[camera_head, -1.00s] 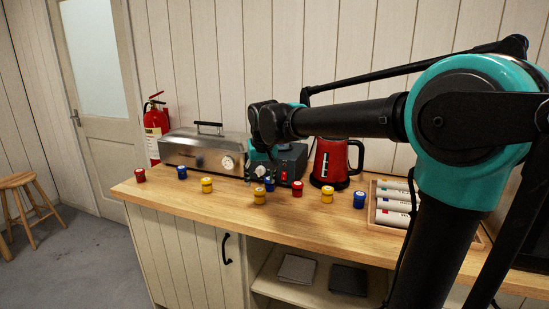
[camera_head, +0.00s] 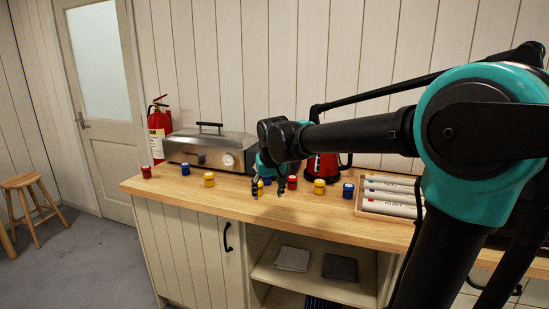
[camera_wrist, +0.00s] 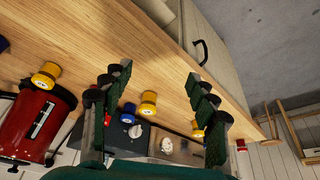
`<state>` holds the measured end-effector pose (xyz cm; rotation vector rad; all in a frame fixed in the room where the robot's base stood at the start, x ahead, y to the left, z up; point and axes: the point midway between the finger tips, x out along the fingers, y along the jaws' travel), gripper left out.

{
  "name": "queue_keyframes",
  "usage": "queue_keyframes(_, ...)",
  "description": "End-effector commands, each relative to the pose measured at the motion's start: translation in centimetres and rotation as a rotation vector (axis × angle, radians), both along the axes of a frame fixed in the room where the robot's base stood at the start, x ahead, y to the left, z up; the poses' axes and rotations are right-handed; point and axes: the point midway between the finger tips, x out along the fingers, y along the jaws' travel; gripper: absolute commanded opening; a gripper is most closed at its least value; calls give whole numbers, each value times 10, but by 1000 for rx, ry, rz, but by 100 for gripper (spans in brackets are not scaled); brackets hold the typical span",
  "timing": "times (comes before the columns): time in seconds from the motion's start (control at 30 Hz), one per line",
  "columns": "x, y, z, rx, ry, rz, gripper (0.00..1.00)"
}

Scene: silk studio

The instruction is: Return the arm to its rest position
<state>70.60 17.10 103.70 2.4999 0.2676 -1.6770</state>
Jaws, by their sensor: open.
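My arm reaches leftward from the right of the head view over the wooden counter (camera_head: 240,205). My gripper (camera_head: 269,190) hangs at its end with fingers pointing down, in front of the jars near the middle of the counter. In the wrist view its two dark green fingers (camera_wrist: 158,85) stand wide apart, with nothing held between them. A yellow-lidded jar (camera_wrist: 147,104) shows beyond the gap, apart from the fingers. In the head view the gripper partly hides jars behind it.
Several red, blue and yellow jars (camera_head: 209,180) stand along the counter. Behind are a steel box (camera_head: 205,150) and a red kettle (camera_head: 318,167); a tray of white tubes (camera_head: 392,197) lies right. A dark dial box (camera_wrist: 130,138) shows in the wrist view. A stool (camera_head: 22,182) stands left.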

Motion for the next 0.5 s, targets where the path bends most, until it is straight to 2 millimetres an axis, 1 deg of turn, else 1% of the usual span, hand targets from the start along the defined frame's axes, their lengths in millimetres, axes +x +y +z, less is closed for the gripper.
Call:
queue_keyframes(0.03,-3,-10,-6,0,1,-9,59)
queue_keyframes(0.17,-15,-35,-25,0,4,-29,59)
queue_keyframes(0.33,-40,-77,-57,0,7,-63,59)
queue_keyframes(0.43,-64,-109,-84,-1,10,-92,59)
queue_keyframes(0.47,-74,-120,-94,-1,11,-102,59)
queue_keyframes(0.5,-89,-135,-108,0,13,-118,59)
